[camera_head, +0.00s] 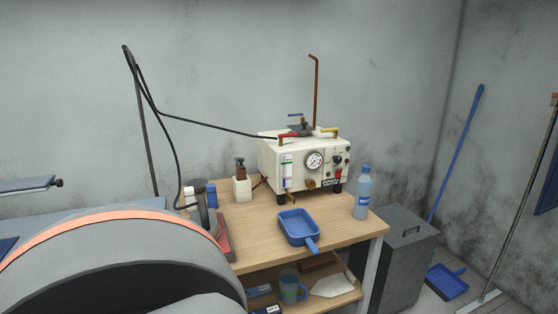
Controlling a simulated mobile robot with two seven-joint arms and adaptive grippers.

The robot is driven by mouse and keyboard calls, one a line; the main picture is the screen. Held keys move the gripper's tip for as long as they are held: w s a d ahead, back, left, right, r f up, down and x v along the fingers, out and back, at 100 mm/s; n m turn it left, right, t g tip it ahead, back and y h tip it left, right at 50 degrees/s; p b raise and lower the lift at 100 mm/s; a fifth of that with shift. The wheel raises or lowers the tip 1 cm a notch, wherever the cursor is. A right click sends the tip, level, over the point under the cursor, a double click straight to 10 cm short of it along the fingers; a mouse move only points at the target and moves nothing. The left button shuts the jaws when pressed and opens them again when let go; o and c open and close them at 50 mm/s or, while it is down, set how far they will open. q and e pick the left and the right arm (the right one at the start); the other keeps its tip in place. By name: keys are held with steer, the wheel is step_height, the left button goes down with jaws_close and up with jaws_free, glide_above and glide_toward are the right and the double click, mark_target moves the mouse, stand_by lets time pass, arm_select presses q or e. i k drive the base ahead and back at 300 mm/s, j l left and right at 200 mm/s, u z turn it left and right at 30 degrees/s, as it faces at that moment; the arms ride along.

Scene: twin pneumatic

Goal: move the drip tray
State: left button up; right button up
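The drip tray appears to be the blue shallow tray (313,241) with a short handle. It lies flat on the wooden bench top (258,254), near its front edge, in front of the white machine (294,172). Its handle points toward the front right, close to the bench edge. The tray looks empty. Neither of my grippers is in the head view, so nothing is seen touching the tray.
A clear bottle with a blue cap (362,194) stands right of the tray. A small white holder (242,188) stands behind left. A lower shelf holds a mug (291,288). A grey bin (402,262) is at right. A large curved grey shape fills the lower left.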

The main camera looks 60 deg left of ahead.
mark_target(299, 228)
steer(key=u, duration=1.65)
